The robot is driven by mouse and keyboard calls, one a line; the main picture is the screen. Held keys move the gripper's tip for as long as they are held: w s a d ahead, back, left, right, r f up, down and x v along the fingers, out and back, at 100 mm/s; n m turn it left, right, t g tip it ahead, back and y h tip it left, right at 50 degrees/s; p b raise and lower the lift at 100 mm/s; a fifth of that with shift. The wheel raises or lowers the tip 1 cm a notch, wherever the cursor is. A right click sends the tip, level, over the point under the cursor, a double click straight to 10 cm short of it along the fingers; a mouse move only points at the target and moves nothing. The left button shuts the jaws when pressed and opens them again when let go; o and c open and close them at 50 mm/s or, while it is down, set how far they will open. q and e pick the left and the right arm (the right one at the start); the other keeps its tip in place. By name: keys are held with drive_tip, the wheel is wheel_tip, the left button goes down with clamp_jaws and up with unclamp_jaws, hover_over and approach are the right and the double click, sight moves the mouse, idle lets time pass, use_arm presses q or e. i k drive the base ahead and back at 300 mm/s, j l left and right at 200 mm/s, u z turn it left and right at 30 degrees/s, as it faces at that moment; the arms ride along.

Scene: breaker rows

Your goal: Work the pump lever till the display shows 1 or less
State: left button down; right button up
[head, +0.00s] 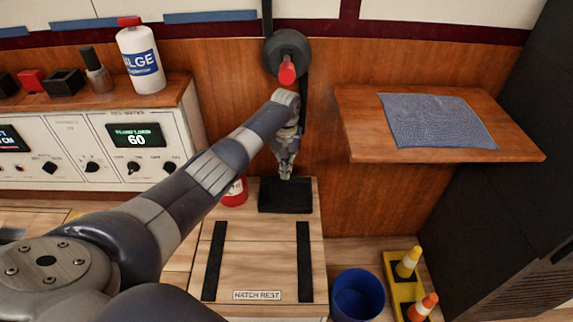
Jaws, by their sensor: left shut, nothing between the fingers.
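A red-ended handle (287,73) sticks out from a round dark mount (275,52) on the wood wall; it looks like the pump lever. Dark pipe runs above and below the mount. The display (136,136) on the white panel reads 60. My left arm reaches in from the left, its wrist just below the red end. My left gripper (286,174) is shut and empty, pointing down over a black pad (284,207), apart from the red end. My right gripper is not in view.
A wooden shelf (360,147) with a blue cloth (437,121) juts out at right. A white bottle (141,60) stands on the panel. Below are a hatch rest (265,262), a red container (236,190) partly hidden by my arm, a blue bucket (357,296) and small cones (408,263).

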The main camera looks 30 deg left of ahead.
sight(286, 76)
drive_tip(key=k+l, duration=0.75)
drive_tip(key=k, duration=0.1)
